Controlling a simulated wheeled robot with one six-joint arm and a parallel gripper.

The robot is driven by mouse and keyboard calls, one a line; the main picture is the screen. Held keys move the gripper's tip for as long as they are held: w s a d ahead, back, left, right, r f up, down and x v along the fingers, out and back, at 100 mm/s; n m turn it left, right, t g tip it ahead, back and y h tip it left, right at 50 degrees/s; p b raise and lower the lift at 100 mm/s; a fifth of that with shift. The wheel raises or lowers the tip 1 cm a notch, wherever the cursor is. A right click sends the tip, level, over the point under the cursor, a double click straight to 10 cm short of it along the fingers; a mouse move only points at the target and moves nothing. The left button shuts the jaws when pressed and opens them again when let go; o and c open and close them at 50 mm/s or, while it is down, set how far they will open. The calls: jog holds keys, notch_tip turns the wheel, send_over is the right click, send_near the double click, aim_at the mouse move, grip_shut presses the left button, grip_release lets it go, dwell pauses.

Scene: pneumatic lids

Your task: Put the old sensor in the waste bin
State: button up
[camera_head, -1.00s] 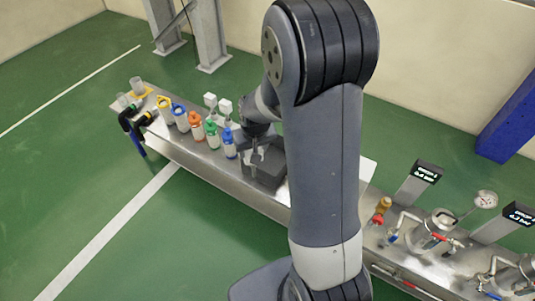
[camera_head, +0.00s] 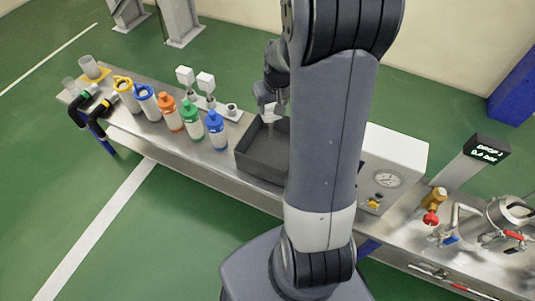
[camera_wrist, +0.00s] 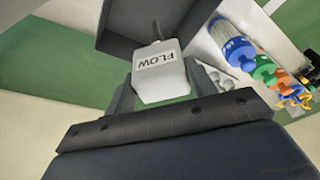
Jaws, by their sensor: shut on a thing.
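The old sensor is a white block marked FLOW with a thin metal stem (camera_wrist: 160,75), held between the fingers of my gripper (camera_wrist: 157,88) in the wrist view. In the head view my gripper (camera_head: 270,108) points down at the back part of a dark grey open box, which I take for the waste bin (camera_head: 262,165). The sensor (camera_head: 268,116) shows there as a small pale shape. The box wall also shows at the top of the wrist view (camera_wrist: 118,28), just beyond the stem. My arm hides the box's right side. I cannot tell the sensor's height above the rim.
Two white sensors (camera_head: 186,76) stand on a plate with an empty-looking socket (camera_head: 231,108). Orange, green and blue bottles (camera_head: 215,130) stand left of the box. A white box with a gauge (camera_head: 392,165) and valve piping (camera_head: 435,205) stand to the right.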

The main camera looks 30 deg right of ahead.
jog(key=shift+w+d+f+b, duration=0.3)
jog(key=shift+d+f+b, duration=0.1)
jog(key=shift+f, duration=0.3)
notch_tip(320, 180, down, 10)
jog(key=b, duration=0.1)
jog(key=shift+r, duration=0.2)
jog(key=shift+f+b, duration=0.25)
jog(key=shift+b, duration=0.05)
jog(key=o, duration=1)
jog(key=shift+r, duration=0.1)
jog(key=shift+r+p, duration=0.3)
jog(key=p+v, duration=0.1)
jog(key=v, duration=1)
jog(key=shift+s+r+p, duration=0.1)
jog(key=shift+r+p, duration=0.2)
